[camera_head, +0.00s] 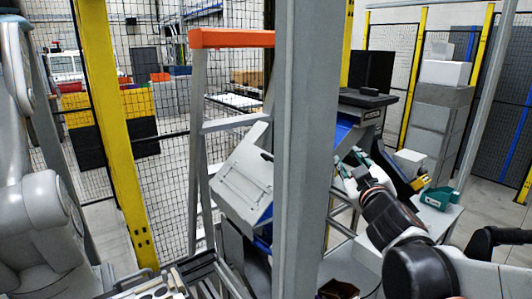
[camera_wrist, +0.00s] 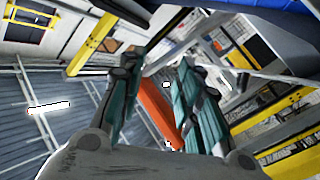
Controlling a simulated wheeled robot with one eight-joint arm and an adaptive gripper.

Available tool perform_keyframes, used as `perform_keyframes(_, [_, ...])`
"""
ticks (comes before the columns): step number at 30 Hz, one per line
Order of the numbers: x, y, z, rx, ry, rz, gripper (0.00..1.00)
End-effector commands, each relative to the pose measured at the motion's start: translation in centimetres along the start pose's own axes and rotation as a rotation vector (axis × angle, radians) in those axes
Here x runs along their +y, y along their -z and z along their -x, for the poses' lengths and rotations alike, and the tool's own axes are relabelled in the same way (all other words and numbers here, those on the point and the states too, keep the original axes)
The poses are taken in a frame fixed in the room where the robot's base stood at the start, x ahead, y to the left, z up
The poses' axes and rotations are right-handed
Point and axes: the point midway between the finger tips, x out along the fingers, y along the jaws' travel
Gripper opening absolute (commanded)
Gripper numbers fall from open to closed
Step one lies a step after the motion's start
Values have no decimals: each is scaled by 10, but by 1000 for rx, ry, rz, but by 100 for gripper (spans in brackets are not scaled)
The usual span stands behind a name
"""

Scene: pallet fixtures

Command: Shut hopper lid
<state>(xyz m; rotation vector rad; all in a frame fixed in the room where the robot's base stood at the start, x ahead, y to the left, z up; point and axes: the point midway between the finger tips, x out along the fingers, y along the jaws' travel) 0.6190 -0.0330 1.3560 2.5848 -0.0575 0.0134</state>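A light grey, box-like panel (camera_head: 243,178), which looks like the hopper lid, stands tilted left of the grey post in the head view. Blue surfaces (camera_head: 345,132) show right of the post, and a little blue shows below the panel. The post hides the middle, so I cannot tell how the lid joins the hopper. My gripper (camera_head: 357,166) is right of the post, apart from the panel. In the wrist view my gripper (camera_wrist: 158,72) has its two teal fingers spread with nothing between them. An orange bar shows beyond them.
The grey post (camera_head: 305,150) stands between my gripper and the panel. An orange-topped frame (camera_head: 232,39) rises behind the panel. A white table (camera_head: 440,217) with a teal part (camera_head: 437,198) is at the right. Yellow-posted mesh fencing (camera_head: 118,130) encloses the area.

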Motion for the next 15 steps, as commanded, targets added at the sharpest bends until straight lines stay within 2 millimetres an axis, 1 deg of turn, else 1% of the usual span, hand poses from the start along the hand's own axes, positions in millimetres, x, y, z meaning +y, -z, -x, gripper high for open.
perform_keyframes(1, [-5, 13, -13, 62, 28, 43, 31])
perform_keyframes(3, [-20, 26, -26, 149, 83, 102, 31])
perform_keyframes(5, [-37, 33, -34, 215, 140, 153, 31])
perform_keyframes(6, [-49, 36, -38, 254, 181, 186, 31])
perform_keyframes(9, [-79, 35, -43, 330, 287, 256, 31])
perform_keyframes(12, [-104, 29, -44, 376, 379, 307, 31])
perform_keyframes(15, [-122, 22, -42, 400, 443, 339, 31])
